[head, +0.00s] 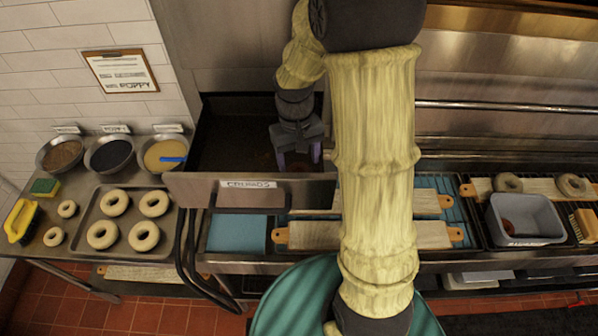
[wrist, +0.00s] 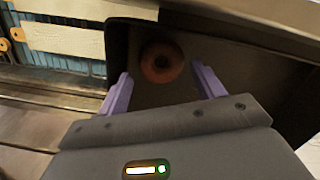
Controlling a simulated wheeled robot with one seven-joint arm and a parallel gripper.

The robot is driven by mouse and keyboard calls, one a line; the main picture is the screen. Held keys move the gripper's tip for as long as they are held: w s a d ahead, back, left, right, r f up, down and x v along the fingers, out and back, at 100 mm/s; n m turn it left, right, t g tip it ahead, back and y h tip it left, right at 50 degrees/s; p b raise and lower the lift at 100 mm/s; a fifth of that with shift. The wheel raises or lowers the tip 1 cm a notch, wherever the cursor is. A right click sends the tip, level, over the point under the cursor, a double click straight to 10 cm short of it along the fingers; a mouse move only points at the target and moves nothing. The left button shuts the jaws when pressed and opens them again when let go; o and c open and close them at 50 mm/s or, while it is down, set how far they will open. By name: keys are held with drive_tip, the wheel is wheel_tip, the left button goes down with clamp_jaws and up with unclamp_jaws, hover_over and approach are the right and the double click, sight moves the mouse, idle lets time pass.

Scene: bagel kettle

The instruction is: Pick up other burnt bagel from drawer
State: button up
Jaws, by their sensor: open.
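The drawer (head: 250,190) is a dark open bin with a labelled metal front, left of centre in the head view. My gripper (head: 296,158) points down into its right part. In the wrist view my gripper (wrist: 163,85) is open, with its two purple fingers apart and nothing between them. A dark brown burnt bagel (wrist: 161,61) lies on the drawer floor beyond the fingertips, roughly centred between them. The bagel is mostly hidden behind the gripper in the head view. I cannot tell how far the fingertips are above it.
A tray (head: 122,250) of pale bagels and several bowls (head: 110,154) stand on the left counter. Wooden boards (head: 318,234) lie right of the drawer. A grey bin (head: 525,218) stands at the far right. The drawer walls surround my gripper closely.

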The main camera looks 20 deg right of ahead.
sight(299, 169)
drive_tip(key=shift+s+f+p, duration=0.1)
drive_tip(key=shift+f+p, duration=0.55)
drive_tip(key=shift+f, duration=1.25)
drive_tip(key=shift+c, duration=0.4)
drive_tip(key=c, duration=0.5)
